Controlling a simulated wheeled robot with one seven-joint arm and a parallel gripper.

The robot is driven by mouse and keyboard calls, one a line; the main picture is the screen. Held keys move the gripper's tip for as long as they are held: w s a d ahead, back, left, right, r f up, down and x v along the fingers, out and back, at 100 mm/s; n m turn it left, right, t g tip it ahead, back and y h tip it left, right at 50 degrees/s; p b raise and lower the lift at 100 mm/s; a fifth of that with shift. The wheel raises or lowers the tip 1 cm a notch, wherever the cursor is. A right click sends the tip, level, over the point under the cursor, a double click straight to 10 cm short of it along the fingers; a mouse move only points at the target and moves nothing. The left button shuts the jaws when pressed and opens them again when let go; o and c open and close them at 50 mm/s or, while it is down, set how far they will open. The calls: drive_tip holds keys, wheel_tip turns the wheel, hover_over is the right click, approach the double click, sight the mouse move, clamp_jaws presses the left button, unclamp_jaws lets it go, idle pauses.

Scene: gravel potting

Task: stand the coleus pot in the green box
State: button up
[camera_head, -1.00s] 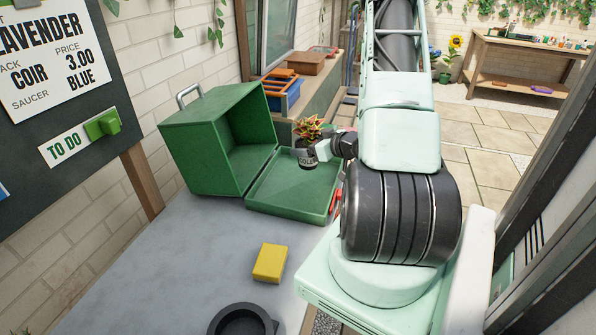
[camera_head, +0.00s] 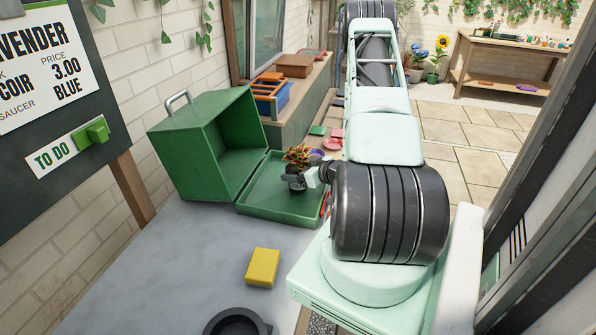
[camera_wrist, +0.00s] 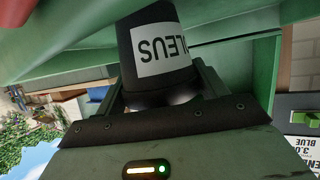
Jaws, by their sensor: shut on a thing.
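The green box (camera_head: 200,150) stands on its side on the grey bench, with its open side facing right. Its hinged green lid (camera_head: 262,203) lies flat in front of the opening, like a shallow tray. The coleus pot (camera_head: 296,183) is dark with a white label and holds a red and green plant. It is upright over the right part of the lid, outside the box. I cannot tell whether its base touches the lid. My gripper (camera_head: 313,177) is shut on the pot from the right. In the wrist view the pot (camera_wrist: 160,50) sits between the fingers, label partly visible.
A yellow block (camera_head: 262,267) and a dark round saucer (camera_head: 237,322) lie on the near bench. A board with a green slider (camera_head: 92,133) is at the left. A blue crate (camera_head: 272,98) stands on a ledge behind the box. My arm covers the right.

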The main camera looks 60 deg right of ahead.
drive_tip(key=shift+f, duration=0.2)
drive_tip(key=o, duration=1.2)
drive_tip(key=shift+c, duration=0.2)
drive_tip(key=shift+r, duration=0.15)
drive_tip(key=shift+s+r, duration=0.1)
drive_tip(key=shift+r, duration=0.05)
drive_tip(key=b+v, duration=0.2)
drive_tip(key=v, duration=0.9)
drive_tip(key=shift+s+a+r, duration=0.1)
drive_tip(key=shift+s+r, duration=0.05)
drive_tip(key=shift+s, duration=0.2)
